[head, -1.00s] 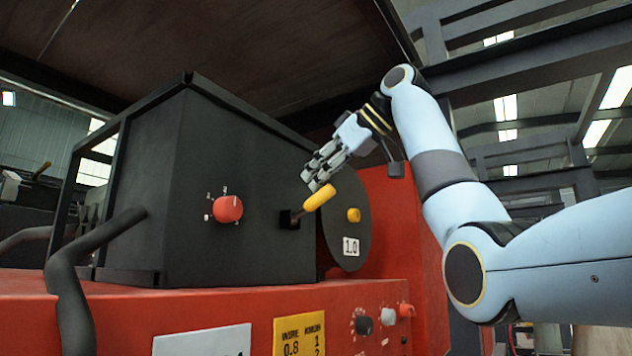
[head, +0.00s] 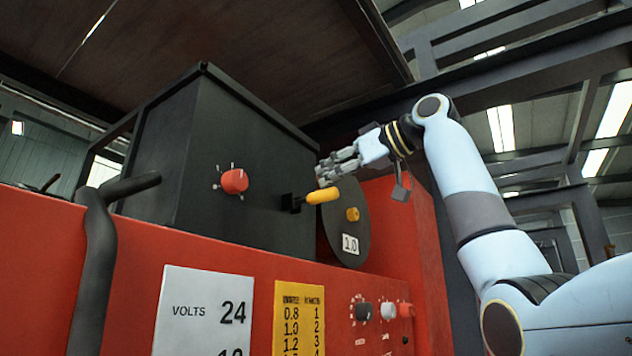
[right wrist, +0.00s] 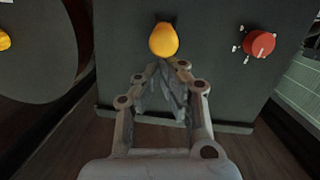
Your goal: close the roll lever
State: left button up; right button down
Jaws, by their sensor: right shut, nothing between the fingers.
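The roll lever has a yellow handle (head: 322,196) on a dark pivot (head: 291,203) on the side of the dark box (head: 210,160). In the head view the handle sticks out to the right, nearly level. My right gripper (head: 324,174) is shut and empty, just above the handle's outer end. In the right wrist view the yellow handle's rounded end (right wrist: 164,40) shows just beyond the fingertips of my right gripper (right wrist: 162,68); I cannot tell whether they touch. My left gripper is not in view.
A red knob (head: 234,181) is left of the lever on the box. A dark round spool (head: 345,225) with a yellow hub is close on the right. Below are the red cabinet (head: 240,262), labels and small knobs. A dark hose (head: 95,260) is at left.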

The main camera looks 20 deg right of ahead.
aim_at(334, 197)
jog(key=f+b, duration=0.1)
jog(key=f+t+y+b, duration=0.1)
jog(key=f+t+b, duration=0.1)
jog(key=shift+s+d+f+b, duration=0.15)
jog(key=shift+s+d+b, duration=0.1)
jog(key=shift+b, duration=0.15)
jog(key=shift+f+t+y+b, duration=0.4)
jog(key=shift+t+y+b, duration=0.2)
jog(key=shift+b, duration=0.2)
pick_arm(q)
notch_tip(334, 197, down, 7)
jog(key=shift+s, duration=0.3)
pick_arm(e)
jog(key=shift+s+f, duration=0.1)
jog(key=shift+f, duration=0.1)
jog(key=shift+f, duration=0.15)
